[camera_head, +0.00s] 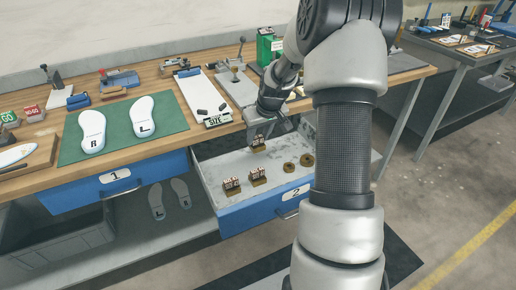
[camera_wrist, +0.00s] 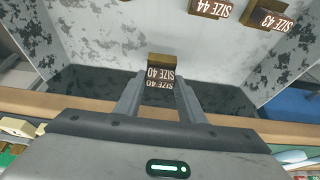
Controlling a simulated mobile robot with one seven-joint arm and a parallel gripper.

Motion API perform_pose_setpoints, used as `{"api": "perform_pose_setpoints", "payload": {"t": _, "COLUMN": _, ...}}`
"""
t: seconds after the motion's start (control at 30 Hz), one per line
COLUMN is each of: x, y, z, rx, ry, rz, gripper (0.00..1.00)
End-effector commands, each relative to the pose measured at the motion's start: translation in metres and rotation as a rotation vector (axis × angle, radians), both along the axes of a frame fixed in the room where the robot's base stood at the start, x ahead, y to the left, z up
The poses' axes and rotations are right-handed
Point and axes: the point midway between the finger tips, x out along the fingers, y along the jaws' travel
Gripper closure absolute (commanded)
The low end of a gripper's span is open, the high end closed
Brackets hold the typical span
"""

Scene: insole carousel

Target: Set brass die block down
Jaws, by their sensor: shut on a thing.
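My gripper (camera_wrist: 160,84) is shut on a brass die block (camera_wrist: 162,60) marked SIZE 40, held between the fingertips in the wrist view. In the head view the held die block (camera_head: 258,147) is at the back part of the open drawer 2 (camera_head: 218,172), below the bench edge. My gripper (camera_head: 268,128) is partly hidden there by its own wrist. I cannot tell whether the block touches the drawer floor. Two more die blocks stand in the drawer, one marked SIZE 44 (camera_wrist: 210,8) and another die block (camera_wrist: 268,18) whose number is unclear.
Two brass rings (camera_head: 299,163) lie in the drawer, right of the blocks. The wooden bench edge (camera_head: 212,131) runs close behind my gripper. The drawer floor has bare room around the held block.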

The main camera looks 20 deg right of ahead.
Motion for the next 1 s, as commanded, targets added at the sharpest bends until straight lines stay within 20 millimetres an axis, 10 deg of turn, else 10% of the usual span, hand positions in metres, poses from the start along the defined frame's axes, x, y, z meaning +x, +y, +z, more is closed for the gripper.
{"api": "perform_pose_setpoints", "payload": {"t": 0.7, "x": 0.001, "y": 0.0, "z": -0.042, "rx": -0.001, "ry": -0.003, "rz": 0.0, "gripper": 0.96}}
{"api": "perform_pose_setpoints", "payload": {"t": 0.73, "x": 0.0, "y": 0.0, "z": -0.041, "rx": -0.001, "ry": -0.001, "rz": 0.0, "gripper": 0.59}}
{"api": "perform_pose_setpoints", "payload": {"t": 0.8, "x": 0.0, "y": 0.0, "z": -0.041, "rx": -0.001, "ry": -0.001, "rz": 0.0, "gripper": 0.48}}
{"api": "perform_pose_setpoints", "payload": {"t": 1.0, "x": 0.0, "y": 0.0, "z": -0.041, "rx": -0.001, "ry": -0.001, "rz": 0.0, "gripper": 0.46}}
